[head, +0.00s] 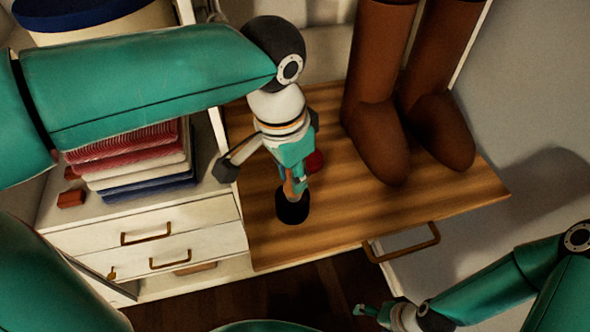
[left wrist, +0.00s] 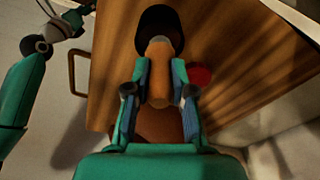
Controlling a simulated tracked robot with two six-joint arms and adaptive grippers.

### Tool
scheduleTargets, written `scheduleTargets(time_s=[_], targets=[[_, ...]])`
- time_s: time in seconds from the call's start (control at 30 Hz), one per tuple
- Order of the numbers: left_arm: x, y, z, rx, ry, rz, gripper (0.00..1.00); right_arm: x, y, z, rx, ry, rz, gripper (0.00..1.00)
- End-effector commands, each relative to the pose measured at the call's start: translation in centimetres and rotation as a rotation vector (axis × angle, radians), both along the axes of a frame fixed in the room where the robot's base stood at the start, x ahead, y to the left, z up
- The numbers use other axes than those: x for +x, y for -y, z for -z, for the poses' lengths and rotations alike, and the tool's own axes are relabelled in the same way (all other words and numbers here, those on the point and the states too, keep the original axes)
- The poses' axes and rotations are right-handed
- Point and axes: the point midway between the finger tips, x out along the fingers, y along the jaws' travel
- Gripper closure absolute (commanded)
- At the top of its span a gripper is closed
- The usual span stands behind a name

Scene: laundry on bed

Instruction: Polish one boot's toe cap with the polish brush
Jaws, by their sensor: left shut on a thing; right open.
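Two tall brown boots stand upright side by side at the back of the wooden board, the left boot (head: 378,140) and the right boot (head: 440,128), toes facing the front. My left gripper (head: 298,184) is shut on the handle of the polish brush (head: 292,208), left of and apart from the boots. In the left wrist view the tan handle (left wrist: 159,72) lies between the fingers, with the dark brush head (left wrist: 158,30) beyond them. Whether the bristles touch the board is unclear. My right gripper (head: 370,311) is open and empty at the lower right.
A red round thing (head: 316,161) lies on the wooden board (head: 350,215), partly hidden behind my left gripper. Folded cloths (head: 130,165) and a small red-brown block (head: 71,198) sit on the white drawer unit (head: 205,218). The board's front right is clear.

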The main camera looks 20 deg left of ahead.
Motion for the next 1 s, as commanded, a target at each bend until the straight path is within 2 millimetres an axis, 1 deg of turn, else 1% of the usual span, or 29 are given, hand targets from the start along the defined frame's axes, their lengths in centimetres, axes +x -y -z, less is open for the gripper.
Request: scheduleTargets(time_s=[0.57,1.0], targets=[[0.01,0.02,0.77,0.000,0.000,0.001,1.00,0.00,0.00,0.61,0.000,0.000,0.000,0.17],[0.01,0.04,0.78,0.001,-0.001,0.001,1.00,0.00,0.00,0.51,0.000,0.000,0.000,0.17]])
